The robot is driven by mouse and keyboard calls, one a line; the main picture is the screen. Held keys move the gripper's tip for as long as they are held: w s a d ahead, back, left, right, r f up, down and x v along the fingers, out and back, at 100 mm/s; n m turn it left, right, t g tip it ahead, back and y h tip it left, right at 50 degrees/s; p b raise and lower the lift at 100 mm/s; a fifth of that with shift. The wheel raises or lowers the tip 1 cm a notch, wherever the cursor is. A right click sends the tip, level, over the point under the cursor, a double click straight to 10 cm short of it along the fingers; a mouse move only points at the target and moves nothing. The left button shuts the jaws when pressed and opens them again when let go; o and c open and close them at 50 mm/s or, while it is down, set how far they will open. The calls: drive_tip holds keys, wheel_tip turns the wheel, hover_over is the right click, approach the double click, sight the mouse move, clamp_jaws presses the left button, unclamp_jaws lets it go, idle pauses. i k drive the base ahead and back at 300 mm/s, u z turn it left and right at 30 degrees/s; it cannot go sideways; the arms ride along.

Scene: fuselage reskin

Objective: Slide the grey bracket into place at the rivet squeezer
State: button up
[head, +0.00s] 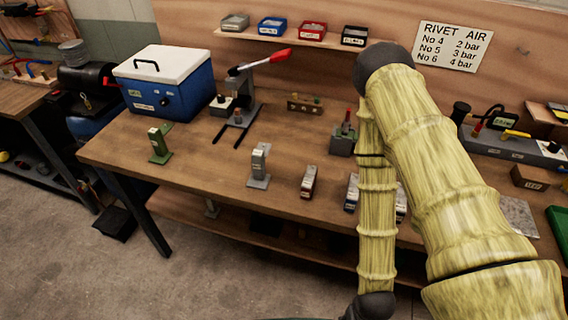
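The grey bracket (259,164) stands upright on the wooden bench, near its front edge, with a pale label on its upright part. The rivet squeezer (241,93), a grey tool with a long red-handled lever, stands behind it and to the left. Two dark parallel rails (227,131) run from the squeezer's base toward the front. The bracket is apart from the squeezer and the rails, to their right. My arm comes in from the lower right, bends at the top and hangs down in front of the bench. My gripper is beyond the lower edge of the picture.
A green bracket (159,144) stands left of the rails. A blue cool box (166,88) is at the back left. A small labelled block (309,181) lies right of the grey bracket. My arm covers part of the bench's right side. The bench between grey bracket and rails looks clear.

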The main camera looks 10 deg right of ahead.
sight(258, 179)
drive_tip(key=z, duration=2.15)
drive_tip(key=k, duration=1.4)
drive_tip(key=u, duration=2.4)
